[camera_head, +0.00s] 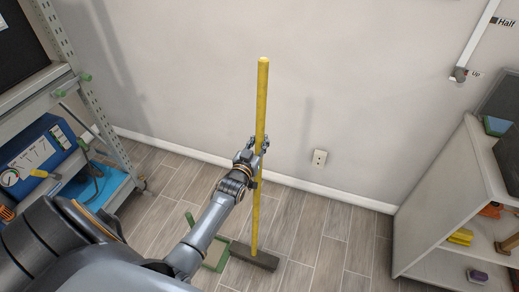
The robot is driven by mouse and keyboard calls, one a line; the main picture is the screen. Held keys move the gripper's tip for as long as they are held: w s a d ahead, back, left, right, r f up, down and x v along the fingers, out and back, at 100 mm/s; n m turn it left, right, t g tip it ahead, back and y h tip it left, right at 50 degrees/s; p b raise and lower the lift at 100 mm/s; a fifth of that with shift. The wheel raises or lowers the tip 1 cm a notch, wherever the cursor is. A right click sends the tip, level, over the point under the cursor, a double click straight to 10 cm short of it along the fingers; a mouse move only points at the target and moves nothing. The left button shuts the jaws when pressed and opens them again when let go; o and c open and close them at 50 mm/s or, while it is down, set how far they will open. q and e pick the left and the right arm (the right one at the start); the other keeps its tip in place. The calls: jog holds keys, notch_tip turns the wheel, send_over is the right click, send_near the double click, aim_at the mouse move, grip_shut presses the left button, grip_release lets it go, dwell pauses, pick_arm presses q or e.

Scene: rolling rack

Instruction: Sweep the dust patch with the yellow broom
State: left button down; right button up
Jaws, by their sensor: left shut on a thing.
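The yellow broom (261,100) stands nearly upright in the middle of the head view, in front of the wall. Its dark broom head (255,256) is at the floor; I cannot tell if it touches. My left gripper (259,158) is shut on the broom's handle, about halfway up. A green-framed object (216,258), perhaps a dustpan, is on the floor just left of the broom head, partly hidden by my left arm. I cannot make out a dust patch. My right gripper is not in view.
A metal rack (86,92) with a blue gauge box (38,155) stands at the left. A white shelf unit (437,200) stands at the right. Wood-look floor (335,235) is clear right of the broom.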

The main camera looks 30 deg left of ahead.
aim_at(259, 131)
pick_arm(q)
jog(key=shift+w+r, duration=0.1)
jog(key=shift+r, duration=0.2)
notch_tip(259, 131, up, 5)
jog(key=p, duration=0.4)
jog(key=shift+f+p, duration=0.1)
jog(key=shift+p, duration=0.3)
dwell(0.4)
